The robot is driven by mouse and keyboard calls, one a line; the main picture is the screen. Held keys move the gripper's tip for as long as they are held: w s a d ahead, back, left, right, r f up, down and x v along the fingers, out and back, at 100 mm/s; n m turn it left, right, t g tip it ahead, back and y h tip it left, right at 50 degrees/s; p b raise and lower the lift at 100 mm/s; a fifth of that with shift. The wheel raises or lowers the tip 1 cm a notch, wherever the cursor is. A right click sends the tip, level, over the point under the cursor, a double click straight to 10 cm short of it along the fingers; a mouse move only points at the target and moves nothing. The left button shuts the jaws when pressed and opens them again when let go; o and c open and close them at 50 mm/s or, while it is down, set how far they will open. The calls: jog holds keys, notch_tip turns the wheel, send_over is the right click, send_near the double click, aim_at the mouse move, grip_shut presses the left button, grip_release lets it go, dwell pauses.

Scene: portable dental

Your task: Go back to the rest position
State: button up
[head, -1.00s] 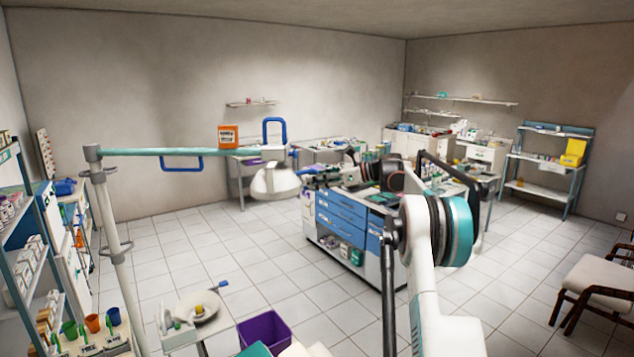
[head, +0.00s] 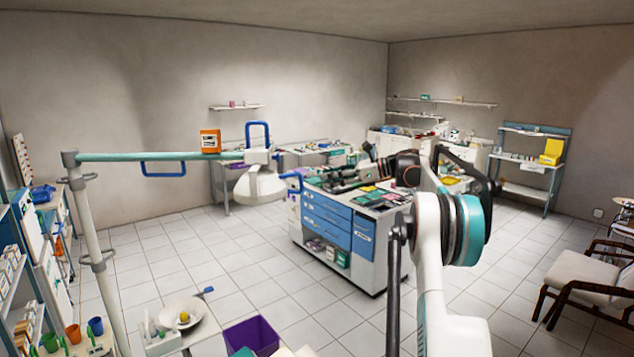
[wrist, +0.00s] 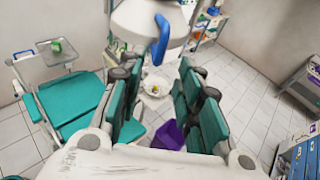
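My gripper (wrist: 156,100) shows in the wrist view with its two teal-padded fingers spread apart. Nothing is held between them; the floor, a white bowl and a purple bin show through and past the gap. In the head view my arm rises at the right of centre and bends at its elbow. Its far end is in front of the blue-drawered cabinet (head: 326,222), where the fingers are hard to make out among dark items.
A dental lamp (head: 260,184) hangs from a teal arm on a white pole (head: 97,250) at left. A purple bin (head: 252,335) stands low in front. A chair (head: 585,280) is at right. Tiled floor is free between cabinet and chair. A teal dental chair (wrist: 75,105) is at left in the wrist view.

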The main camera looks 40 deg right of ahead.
jog(key=shift+v, duration=0.85)
